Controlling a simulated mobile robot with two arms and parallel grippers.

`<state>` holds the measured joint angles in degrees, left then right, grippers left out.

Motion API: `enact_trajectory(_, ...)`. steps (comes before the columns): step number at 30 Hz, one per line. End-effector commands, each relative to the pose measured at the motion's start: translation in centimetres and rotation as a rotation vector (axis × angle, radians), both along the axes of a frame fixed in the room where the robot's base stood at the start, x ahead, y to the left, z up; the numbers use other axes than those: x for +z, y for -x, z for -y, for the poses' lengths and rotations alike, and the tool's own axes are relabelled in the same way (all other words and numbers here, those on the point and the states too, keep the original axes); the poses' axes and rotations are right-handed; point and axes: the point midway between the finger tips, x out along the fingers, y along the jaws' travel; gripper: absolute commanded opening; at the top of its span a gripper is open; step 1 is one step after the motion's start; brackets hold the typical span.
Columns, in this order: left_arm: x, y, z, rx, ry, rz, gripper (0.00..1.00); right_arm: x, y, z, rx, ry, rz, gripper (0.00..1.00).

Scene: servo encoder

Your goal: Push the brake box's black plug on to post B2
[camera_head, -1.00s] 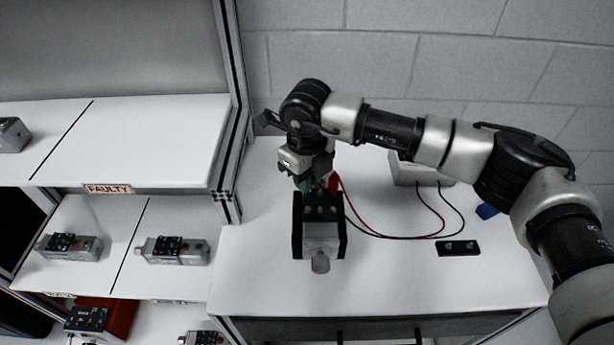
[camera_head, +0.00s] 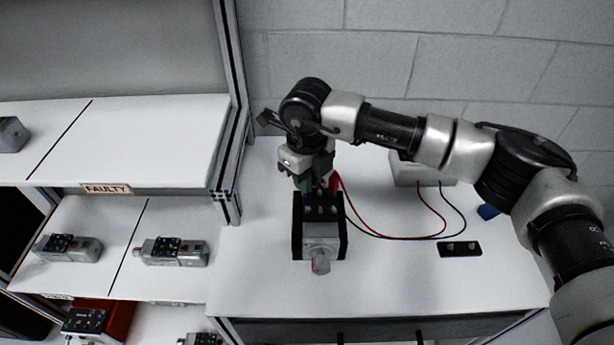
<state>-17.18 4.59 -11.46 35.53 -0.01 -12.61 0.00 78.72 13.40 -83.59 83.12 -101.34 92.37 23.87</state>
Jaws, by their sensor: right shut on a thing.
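A grey servo motor (camera_head: 321,232) lies in a black cradle (camera_head: 298,240) on the white bench, its shaft end towards me. My right gripper (camera_head: 309,186) is over the far end of the motor, by its connector posts, and is shut on the black plug, which the gripper hides. A red plug (camera_head: 333,182) sits just right of the gripper fingers. The brake box (camera_head: 408,172) stands at the back, partly behind my right arm. A red lead and a black lead (camera_head: 372,235) run from it to the motor. Whether the plug is on post B2 cannot be seen.
A small black holder (camera_head: 459,249) lies on the bench at the right. A blue object (camera_head: 488,211) is near my right arm. Shelves at the left hold several motors, one shelf labelled FAULTY (camera_head: 107,189). The bench front (camera_head: 380,290) is clear.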

Motion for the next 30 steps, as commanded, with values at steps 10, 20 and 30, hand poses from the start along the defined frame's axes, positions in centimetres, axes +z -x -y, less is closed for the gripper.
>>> enact_trajectory(10,-0.16,0.01,0.02,0.0,0.0,0.0,0.9,-0.13,0.0,0.0,0.0,0.0,0.0,0.31)
enact_trajectory(20,-0.17,0.02,0.02,0.0,0.0,0.0,0.9,-0.14,0.01,0.01,0.0,0.0,0.0,0.46)
enact_trajectory(30,0.12,0.02,0.03,0.0,0.0,0.0,0.9,0.55,-0.02,-0.01,0.0,0.0,0.001,0.46)
